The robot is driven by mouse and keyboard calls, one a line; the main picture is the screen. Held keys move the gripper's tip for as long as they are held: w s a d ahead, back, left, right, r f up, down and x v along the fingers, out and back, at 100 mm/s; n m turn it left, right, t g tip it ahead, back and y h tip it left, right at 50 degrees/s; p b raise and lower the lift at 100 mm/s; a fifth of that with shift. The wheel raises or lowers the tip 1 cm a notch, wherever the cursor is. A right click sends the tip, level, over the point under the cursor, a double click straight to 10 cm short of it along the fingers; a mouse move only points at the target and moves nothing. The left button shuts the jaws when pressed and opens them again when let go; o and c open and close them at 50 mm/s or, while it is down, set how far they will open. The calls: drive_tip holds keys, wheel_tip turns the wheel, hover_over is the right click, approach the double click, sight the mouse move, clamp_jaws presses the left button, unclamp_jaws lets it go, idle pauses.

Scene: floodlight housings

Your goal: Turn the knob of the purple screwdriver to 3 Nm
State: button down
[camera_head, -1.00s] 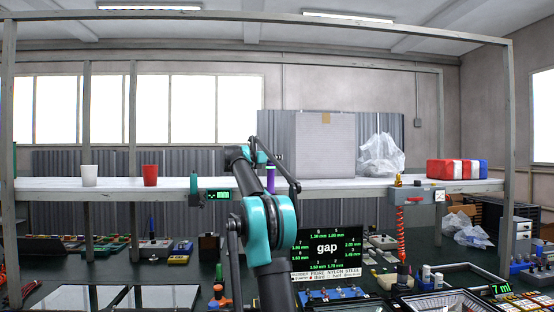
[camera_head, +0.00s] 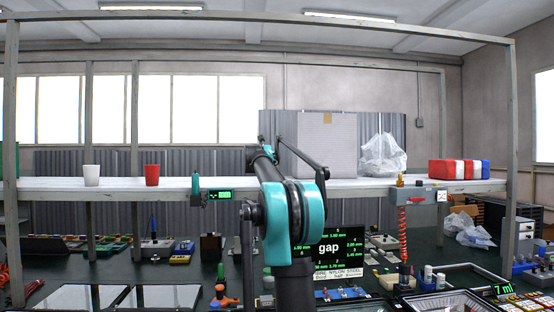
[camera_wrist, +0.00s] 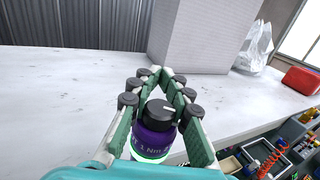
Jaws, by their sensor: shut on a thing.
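The purple screwdriver (camera_wrist: 153,138) stands upright on the white shelf (camera_wrist: 60,100) in the wrist view. Its black knob (camera_wrist: 161,110) faces the camera and bears a white mark. A lit label on the body seems to read 1 Nm, partly covered. My gripper (camera_wrist: 163,78) is shut on the knob, with its green fingers and black pads on both sides. In the head view my arm hides the screwdriver and my gripper.
On the shelf in the head view stand a white cup (camera_head: 91,176), a red cup (camera_head: 151,175), a large grey box (camera_head: 327,145), a clear plastic bag (camera_head: 382,155) and a red, white and blue item (camera_head: 458,169). A crowded bench lies below.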

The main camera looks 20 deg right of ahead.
drive_tip(key=shift+w+a+n+t+y, duration=0.15)
drive_tip(key=shift+a+n+t+y, duration=0.35)
drive_tip(key=shift+n+y, duration=0.85)
drive_tip(key=shift+w+a+n+t+y, duration=0.15)
drive_tip(key=shift+n+t+y, duration=0.7)
drive_tip(key=shift+y, duration=1)
drive_tip(key=shift+w+a+n+t+y, duration=0.15)
drive_tip(key=shift+a+n+t+y, duration=0.35)
drive_tip(key=shift+n+y, duration=0.85)
drive_tip(key=shift+d+y, duration=0.1)
drive_tip(key=shift+y, duration=0.25)
drive_tip(key=c, duration=1.5)
unclamp_jaws()
drive_tip(key=shift+o, duration=0.2)
drive_tip(key=s+a, duration=0.1)
drive_tip(key=s, duration=1.1)
